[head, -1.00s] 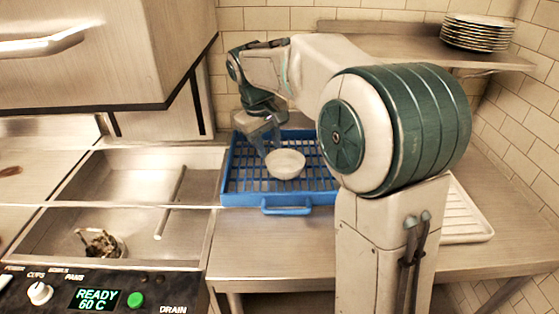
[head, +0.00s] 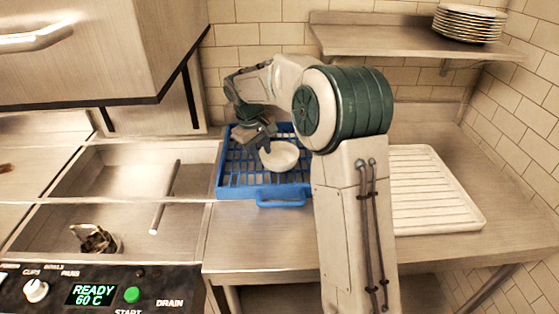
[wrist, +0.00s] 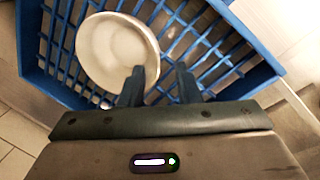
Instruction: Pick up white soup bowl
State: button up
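The white soup bowl (head: 281,157) is over the blue rack (head: 262,192), tilted with its inside facing the head camera. In the wrist view the bowl (wrist: 112,48) shows at upper left. My gripper (head: 264,141) is at the bowl's upper left edge in the head view. In the wrist view my gripper's fingers (wrist: 160,78) are apart. One finger overlaps the bowl's rim, and the other is just outside it, with a gap between. Whether the first finger touches the bowl is unclear. My arm hides the rack's right part.
A ribbed white drainboard (head: 435,190) lies on the steel counter to the right. Stacked plates (head: 469,22) stand on a wall shelf (head: 420,42) above. Steel basins are on the left; one holds a small crumpled item (head: 93,238).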

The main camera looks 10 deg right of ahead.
jog(key=x, duration=0.5)
jog(key=shift+w+d+p, duration=0.15)
jog(key=shift+p, duration=0.25)
grip_shut()
jog(key=shift+r, duration=0.15)
